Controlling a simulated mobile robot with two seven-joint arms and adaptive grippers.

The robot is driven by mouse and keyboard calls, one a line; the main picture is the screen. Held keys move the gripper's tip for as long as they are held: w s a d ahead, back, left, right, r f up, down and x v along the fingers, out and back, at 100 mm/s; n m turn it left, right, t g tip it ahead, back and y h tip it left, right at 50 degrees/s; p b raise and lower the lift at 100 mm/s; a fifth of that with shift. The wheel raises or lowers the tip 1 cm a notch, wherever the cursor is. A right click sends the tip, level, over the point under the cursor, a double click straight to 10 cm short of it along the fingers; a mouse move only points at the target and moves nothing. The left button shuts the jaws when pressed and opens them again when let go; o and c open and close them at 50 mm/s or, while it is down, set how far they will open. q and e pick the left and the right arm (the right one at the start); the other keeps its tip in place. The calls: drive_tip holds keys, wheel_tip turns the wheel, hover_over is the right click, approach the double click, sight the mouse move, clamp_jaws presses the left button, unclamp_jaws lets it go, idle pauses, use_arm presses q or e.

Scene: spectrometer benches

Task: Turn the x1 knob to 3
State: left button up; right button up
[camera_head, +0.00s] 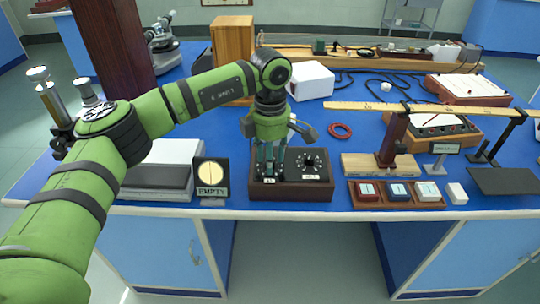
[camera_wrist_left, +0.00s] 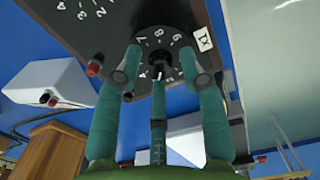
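A dark box with a black panel (camera_head: 290,190) stands near the table's front edge. My left gripper (camera_head: 271,168) points down over its left dial. In the left wrist view, the x1 label (camera_wrist_left: 205,39) sits beside the black numbered dial (camera_wrist_left: 158,38) under my gripper. The teal fingers (camera_wrist_left: 160,60) are spread around the dark knob at its centre, with gaps visible. The fingers partly cover the dial, and I cannot read its setting. A second dial (camera_head: 311,162) shows clear on the right of the panel. My right gripper is not in view.
An EMPTY sign (camera_head: 211,176) and a grey-white device (camera_head: 160,180) stand left of the box. A tray of small blocks (camera_head: 397,195) and a wooden stand (camera_head: 380,165) are to the right. A red ring (camera_head: 340,131) lies behind. A white box (camera_head: 311,80) stands further back.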

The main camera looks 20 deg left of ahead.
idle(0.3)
use_arm(q)
wheel_tip(320, 180, up, 12)
idle(0.5)
